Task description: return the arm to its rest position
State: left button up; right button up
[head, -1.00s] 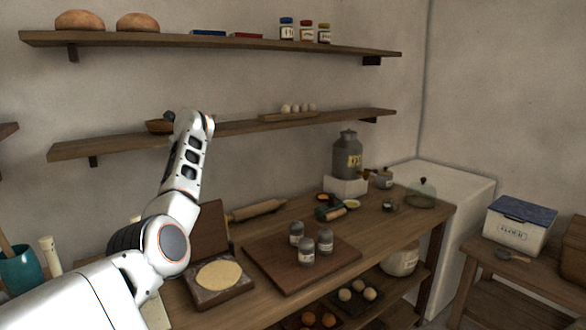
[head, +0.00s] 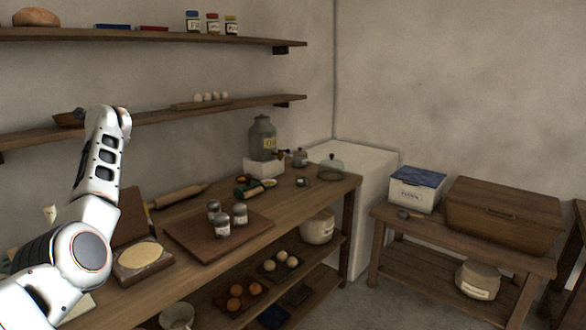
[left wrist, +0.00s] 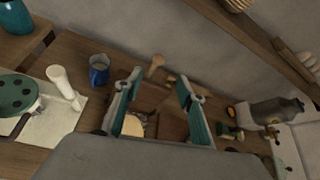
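My left arm (head: 97,170) rises at the left of the head view, bent upward in front of the wall shelves. Its gripper cannot be made out there. In the left wrist view my left gripper (left wrist: 158,90) has its two teal-padded fingers wide apart with nothing held between them. It is over the long wooden counter (left wrist: 82,52), and the pale dough round on its board shows past the fingers. My right arm and gripper are in neither view.
The counter carries a dough board (head: 141,257), a cutting board (head: 183,231) with three shakers, a rolling pin (head: 181,196) and a metal canister (head: 262,138). Two wall shelves (head: 150,117) run behind my arm. A side table at right holds a wooden chest (head: 503,213). Floor shows between.

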pick_arm(q)
jog(key=s+a+f+m+t+y, duration=0.3)
jog(key=s+a+f+m+y, duration=0.2)
jog(key=s+f+m+y, duration=0.4)
jog(key=s+d+f+m+t+h, duration=0.2)
jog(key=s+d+f+m+h, duration=0.25)
jog(key=d+f+m, duration=0.5)
jog(key=s+d+f+m+t+h, duration=0.35)
jog(key=d+f+m+h, duration=0.25)
jog(key=d+f+m, duration=0.4)
jog(key=s+d+f+m+t+h, duration=0.1)
jog(key=s+d+f+m+h, duration=0.55)
jog(key=m, duration=0.55)
jog(key=s+d+f+m+g+h, duration=0.1)
jog(key=s+d+f+m, duration=0.3)
jog(key=s, duration=0.5)
jog(key=s+d+f+m+g+h, duration=0.1)
jog(key=s+d+f+m+g, duration=0.3)
jog(key=s+f, duration=0.4)
jog(key=s+d+f+m+g, duration=0.2)
jog(key=s+d+f+m, duration=0.2)
jog(key=s, duration=0.6)
notch_tip(320, 180, down, 3)
jog(key=shift+s+d+r+g+h, duration=0.2)
jog(key=shift+d+g+h, duration=0.2)
jog(key=shift+d, duration=0.75)
